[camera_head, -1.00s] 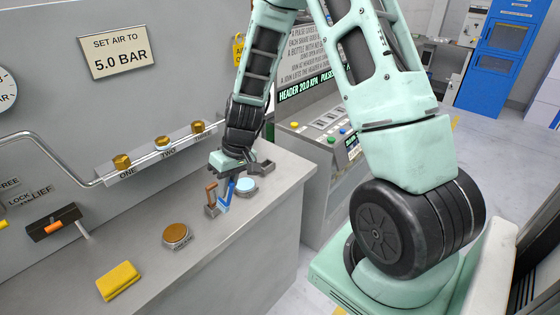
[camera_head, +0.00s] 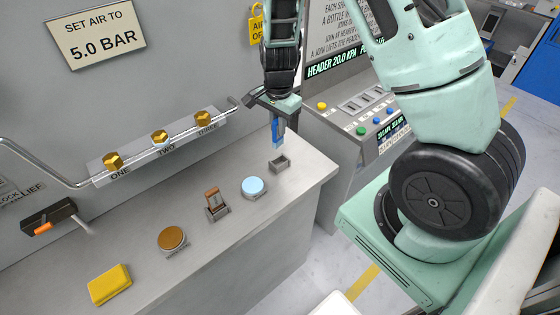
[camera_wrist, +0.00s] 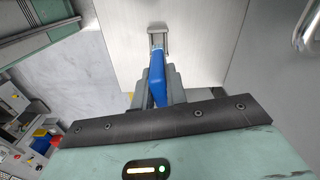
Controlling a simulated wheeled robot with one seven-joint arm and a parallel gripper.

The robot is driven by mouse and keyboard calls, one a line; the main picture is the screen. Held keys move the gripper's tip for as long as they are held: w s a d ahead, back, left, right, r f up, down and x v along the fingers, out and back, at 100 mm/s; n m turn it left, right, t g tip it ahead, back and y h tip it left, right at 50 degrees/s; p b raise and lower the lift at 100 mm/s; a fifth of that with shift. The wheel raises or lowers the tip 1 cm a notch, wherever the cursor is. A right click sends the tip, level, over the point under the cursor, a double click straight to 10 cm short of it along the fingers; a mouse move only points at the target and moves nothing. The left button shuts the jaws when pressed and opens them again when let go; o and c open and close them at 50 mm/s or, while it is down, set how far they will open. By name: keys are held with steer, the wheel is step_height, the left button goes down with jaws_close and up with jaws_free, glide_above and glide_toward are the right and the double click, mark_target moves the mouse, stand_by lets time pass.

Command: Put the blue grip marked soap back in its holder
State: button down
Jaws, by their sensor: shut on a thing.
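The blue grip (camera_head: 277,131) is held by my gripper (camera_head: 276,118), which is shut on it. The grip hangs roughly upright above the bench, close over a small grey holder (camera_head: 280,163) near the bench's right end. The holder looks empty. In the wrist view the blue grip (camera_wrist: 157,82) points away from my fingers towards the grey holder (camera_wrist: 158,30). I cannot tell from these views whether its tip touches the holder. No marking on the grip can be read.
A light blue round pad (camera_head: 254,187) sits left of the holder. A brown grip (camera_head: 213,196) stands in another holder, with a brown round pad (camera_head: 171,238) and a yellow cloth (camera_head: 109,284) farther left. A pipe with brass valves (camera_head: 160,138) runs along the wall behind.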

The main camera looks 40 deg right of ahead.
steer(key=shift+d+r+m, duration=0.25)
steer(key=shift+d+m, duration=0.05)
steer(key=shift+m, duration=0.6)
step_height(320, 180, down, 10)
steer(key=p, duration=0.2)
steer(key=shift+w+r+p, duration=0.1)
steer(key=shift+p, duration=0.3)
steer(key=c, duration=1.4)
jaws_free()
